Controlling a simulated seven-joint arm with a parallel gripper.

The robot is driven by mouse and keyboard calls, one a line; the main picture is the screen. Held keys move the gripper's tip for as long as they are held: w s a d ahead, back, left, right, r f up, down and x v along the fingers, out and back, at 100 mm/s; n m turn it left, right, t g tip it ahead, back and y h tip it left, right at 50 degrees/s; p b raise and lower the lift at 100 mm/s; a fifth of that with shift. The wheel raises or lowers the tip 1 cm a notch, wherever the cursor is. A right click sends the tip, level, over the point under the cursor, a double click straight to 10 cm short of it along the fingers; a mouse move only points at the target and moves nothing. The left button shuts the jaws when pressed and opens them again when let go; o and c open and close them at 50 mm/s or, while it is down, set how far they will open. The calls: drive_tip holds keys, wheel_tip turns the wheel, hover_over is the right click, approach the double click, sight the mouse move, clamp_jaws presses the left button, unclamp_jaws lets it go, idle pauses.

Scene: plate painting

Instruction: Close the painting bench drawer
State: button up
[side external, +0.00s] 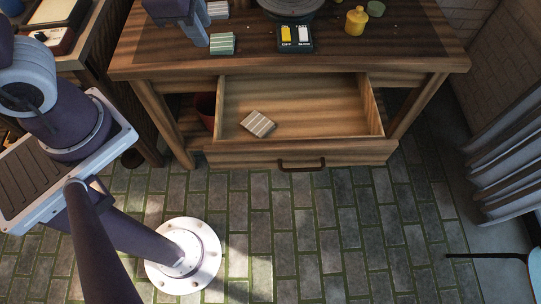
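The painting bench drawer (340,108) stands pulled far out under the wooden bench top (390,55). Its front panel (230,158) faces the near side and carries a dark curved handle (302,165). A small striped tile (258,124) lies inside the drawer, left of its middle; the rest of the drawer floor looks bare. My arm shows at the left and at the top left over the bench.
On the bench are a green striped tile (222,44), a switch box (296,38), a yellow bottle (356,21) and a dark round wheel (290,6). A reddish pot (206,110) stands left of the drawer. The paved floor before the drawer is clear.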

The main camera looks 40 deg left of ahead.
drive_tip(key=w+d+f+m, duration=0.1)
drive_tip(key=d+f+m, duration=0.1)
drive_tip(key=f, duration=0.1)
drive_tip(key=w+d+f+m, duration=0.1)
drive_tip(key=d+f+m, duration=0.2)
drive_tip(key=f, duration=0.1)
drive_tip(key=w+d+f+m, duration=0.1)
drive_tip(key=d+f+m, duration=0.1)
drive_tip(key=d+f, duration=0.1)
drive_tip(key=shift+f+m+y, duration=0.25)
drive_tip(key=shift+m+y, duration=0.15)
clamp_jaws()
drive_tip(key=s+d+f+m, duration=0.3)
drive_tip(key=d+f+m, duration=0.15)
drive_tip(key=f, duration=0.35)
drive_tip(key=s+d+f+m, duration=0.2)
drive_tip(key=d+f+m, duration=0.25)
drive_tip(key=f, duration=0.45)
hover_over(266, 161)
drive_tip(key=s+d, duration=0.2)
drive_tip(key=shift+w+a+f, duration=0.1)
drive_tip(key=shift+f, duration=2.25)
drive_tip(key=shift+w+a+f, duration=0.1)
drive_tip(key=shift+f, duration=2.2)
drive_tip(key=w+a, duration=1.7)
drive_tip(key=shift+w+a, duration=0.2)
drive_tip(key=shift+a, duration=0.05)
